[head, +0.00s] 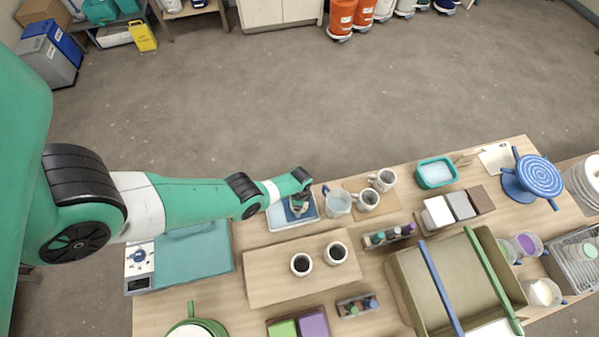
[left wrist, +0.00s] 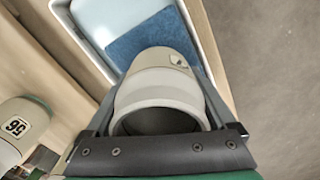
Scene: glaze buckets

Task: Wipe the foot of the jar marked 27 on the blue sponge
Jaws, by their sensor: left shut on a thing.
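My left gripper (head: 299,204) is shut on a pale grey jar (left wrist: 160,90), which shows between its fingers in the left wrist view (left wrist: 158,128). The jar's open mouth faces the wrist camera. A small mark on its side is too foreshortened to read. The blue sponge (left wrist: 150,38) lies in a white-rimmed tray (left wrist: 78,45) just beyond the jar. In the head view the gripper is over this tray (head: 275,222) and mostly hides the jar and sponge. I cannot tell whether the foot touches the sponge. My right gripper is not in view.
Two pale jars with dark mouths (head: 301,264) (head: 336,253) stand on a wooden board (head: 275,285) in front. A clear jug (head: 338,204) stands close right of the tray, with pale mugs (head: 367,200) beyond. A labelled jar (left wrist: 20,122) shows at left in the wrist view.

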